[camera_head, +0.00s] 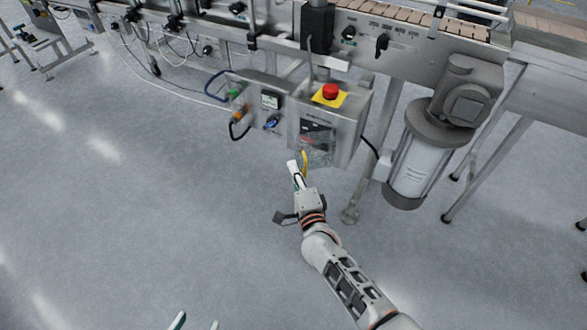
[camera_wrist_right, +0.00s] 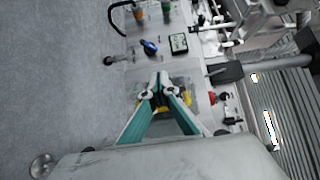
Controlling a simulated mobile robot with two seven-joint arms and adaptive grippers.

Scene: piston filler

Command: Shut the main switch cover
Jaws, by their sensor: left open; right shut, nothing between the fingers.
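The main switch cover (camera_head: 320,154) is a clear panel at the lower front of a grey control box (camera_head: 345,130). A dark switch plate with a red mark shows just above it, and a yellow strip is at its left edge. I cannot tell how far the cover stands open. My right gripper (camera_head: 292,167) is shut and empty, just left of and below the cover. In the right wrist view its fingertips (camera_wrist_right: 161,78) meet in front of the box, hiding part of the switch area. My left gripper (camera_head: 196,323) is open at the bottom edge, far from the box.
A red emergency button (camera_head: 331,92) on a yellow plate tops the box. A panel with a small display (camera_head: 271,101) and cable plugs is to its left. A motor (camera_head: 419,155) hangs to its right, and a conveyor (camera_head: 400,25) runs behind. The floor in front is clear.

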